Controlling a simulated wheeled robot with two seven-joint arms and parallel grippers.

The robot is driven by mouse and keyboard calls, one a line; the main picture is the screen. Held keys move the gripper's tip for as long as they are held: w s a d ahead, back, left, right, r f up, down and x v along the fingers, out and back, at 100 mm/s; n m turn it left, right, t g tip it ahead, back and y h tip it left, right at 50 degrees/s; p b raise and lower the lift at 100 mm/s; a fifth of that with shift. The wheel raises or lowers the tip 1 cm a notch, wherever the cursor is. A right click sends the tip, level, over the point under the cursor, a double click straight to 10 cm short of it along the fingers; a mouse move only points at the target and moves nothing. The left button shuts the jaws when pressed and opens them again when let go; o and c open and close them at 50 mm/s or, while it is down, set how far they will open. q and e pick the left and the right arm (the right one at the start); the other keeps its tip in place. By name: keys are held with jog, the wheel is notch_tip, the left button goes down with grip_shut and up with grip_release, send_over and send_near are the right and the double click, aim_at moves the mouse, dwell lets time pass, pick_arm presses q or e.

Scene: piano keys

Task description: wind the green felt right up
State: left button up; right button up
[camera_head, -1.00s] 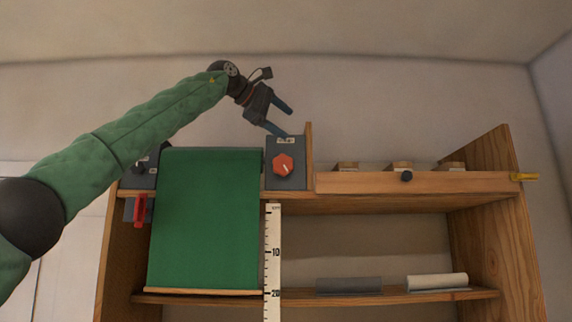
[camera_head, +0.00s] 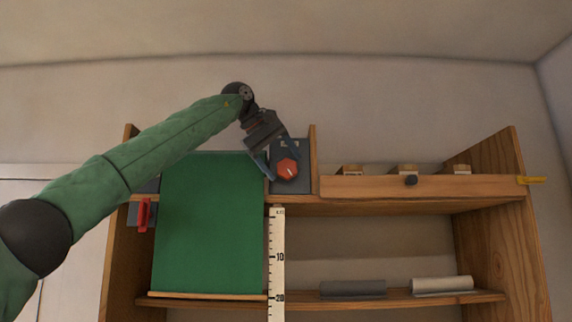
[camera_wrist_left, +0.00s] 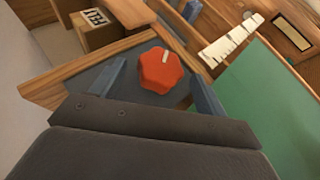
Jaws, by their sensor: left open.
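The green felt (camera_head: 208,225) hangs unrolled from the top of the wooden rack, with a wooden bar (camera_head: 208,295) along its lower edge near the shelf. A red knob (camera_head: 287,169) with a white pointer mark sits on a dark grey panel (camera_head: 302,185) right of the felt. My left gripper (camera_head: 277,167) is open at the knob. In the left wrist view the knob (camera_wrist_left: 161,70) lies between the two blue fingers, with a gap to each; I cannot tell how near the fingertips are to the panel. My right gripper is not in view.
A white ruler (camera_head: 277,255) hangs beside the felt's right edge. A red lever (camera_head: 144,214) is at the left. A grey roll (camera_head: 352,288) and a white roll (camera_head: 442,285) lie on the lower shelf.

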pick_arm(q)
jog(key=shift+p+x, duration=0.4)
jog(key=shift+x, duration=0.95)
jog(key=shift+c, duration=0.2)
jog(key=c, duration=0.9)
